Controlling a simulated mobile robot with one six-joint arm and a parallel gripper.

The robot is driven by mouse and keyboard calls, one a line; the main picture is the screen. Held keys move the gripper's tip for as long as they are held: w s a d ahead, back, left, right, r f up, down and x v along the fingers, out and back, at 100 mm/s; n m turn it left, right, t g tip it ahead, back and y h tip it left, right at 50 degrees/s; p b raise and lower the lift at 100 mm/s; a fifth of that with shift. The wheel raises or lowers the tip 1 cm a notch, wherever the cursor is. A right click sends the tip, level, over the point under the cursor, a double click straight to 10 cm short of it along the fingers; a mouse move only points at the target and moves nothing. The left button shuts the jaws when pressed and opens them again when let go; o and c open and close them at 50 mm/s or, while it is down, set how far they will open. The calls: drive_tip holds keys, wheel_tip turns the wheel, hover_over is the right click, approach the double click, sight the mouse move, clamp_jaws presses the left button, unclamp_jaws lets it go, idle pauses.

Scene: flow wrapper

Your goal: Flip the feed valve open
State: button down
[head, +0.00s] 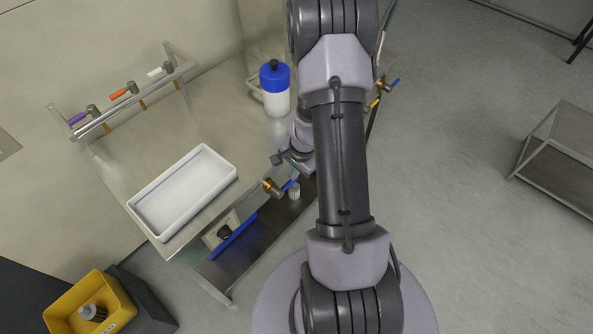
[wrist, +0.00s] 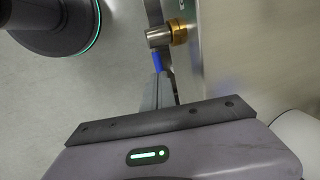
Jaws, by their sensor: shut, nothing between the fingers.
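A valve with a brass body (head: 268,184) and a blue lever (head: 289,184) sits at the table's front edge in the head view. In the wrist view its brass collar (wrist: 178,32), grey metal stem and blue lever (wrist: 157,63) show beside the steel edge. My gripper (wrist: 160,80) is shut and empty, with its fingertips at the end of the blue lever. I cannot tell if they touch it. In the head view my arm hides much of the area right of the valve. No label naming the feed valve is readable.
A white tray (head: 143,213) and a blue-capped bottle (head: 276,102) stand on the steel table (head: 130,165). A rail (head: 137,102) with purple, orange and white levers runs along the back. Another valve with a blue lever (head: 394,82) is at the right end.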

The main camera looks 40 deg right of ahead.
drive_tip(key=shift+w+f+b, duration=0.15)
drive_tip(key=shift+f+b, duration=0.15)
drive_tip(key=shift+f, duration=0.45)
drive_tip(key=shift+w+f+b, duration=0.15)
drive_tip(key=shift+f+b, duration=0.15)
drive_tip(key=shift+f, duration=0.45)
drive_tip(key=shift+r+p, duration=0.1)
drive_tip(key=shift+p, duration=0.45)
drive_tip(key=shift+d+f+y+p, duration=0.2)
drive_tip(key=shift+y+p, duration=0.4)
drive_tip(key=shift+p, duration=0.05)
drive_tip(key=shift+d+f+b, duration=0.25)
drive_tip(key=shift+f+b, duration=0.55)
drive_tip(key=shift+b, duration=0.05)
drive_tip(key=shift+r+p, duration=0.35)
drive_tip(key=d+p+v, duration=0.2)
drive_tip(key=p+v, duration=0.5)
drive_tip(key=v, duration=0.6)
drive_tip(key=shift+d, duration=0.15)
